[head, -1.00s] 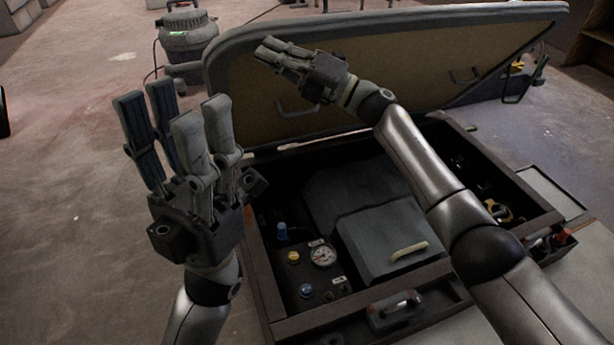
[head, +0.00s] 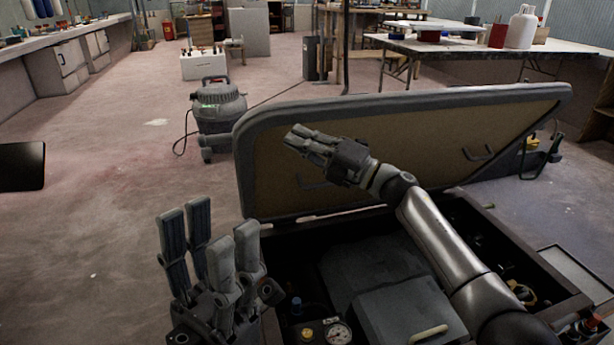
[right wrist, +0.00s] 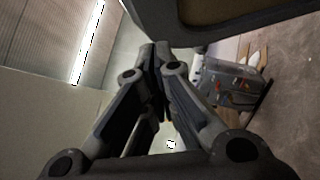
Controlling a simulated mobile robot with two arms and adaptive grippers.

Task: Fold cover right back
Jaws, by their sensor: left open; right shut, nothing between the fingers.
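The cover (head: 400,150) is a large hinged panel with a tan inner face, dark padded rim and metal handles. It stands tilted up and back behind the open box (head: 505,240). Its edge also shows at the top of the right wrist view (right wrist: 200,30). My right gripper (head: 295,138) is shut and empty, in front of the cover's inner face near its upper left part; I cannot tell whether it touches. In the right wrist view its fingers (right wrist: 160,55) are together. My left gripper (head: 210,230) is open and empty, fingers up, left of the box.
Inside the box are a grey lidded unit (head: 395,290) and a gauge (head: 338,333). A grey vacuum-like machine (head: 218,110) stands on the floor behind the cover's left end. Workbenches (head: 460,45) stand farther back. The floor at left is largely clear.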

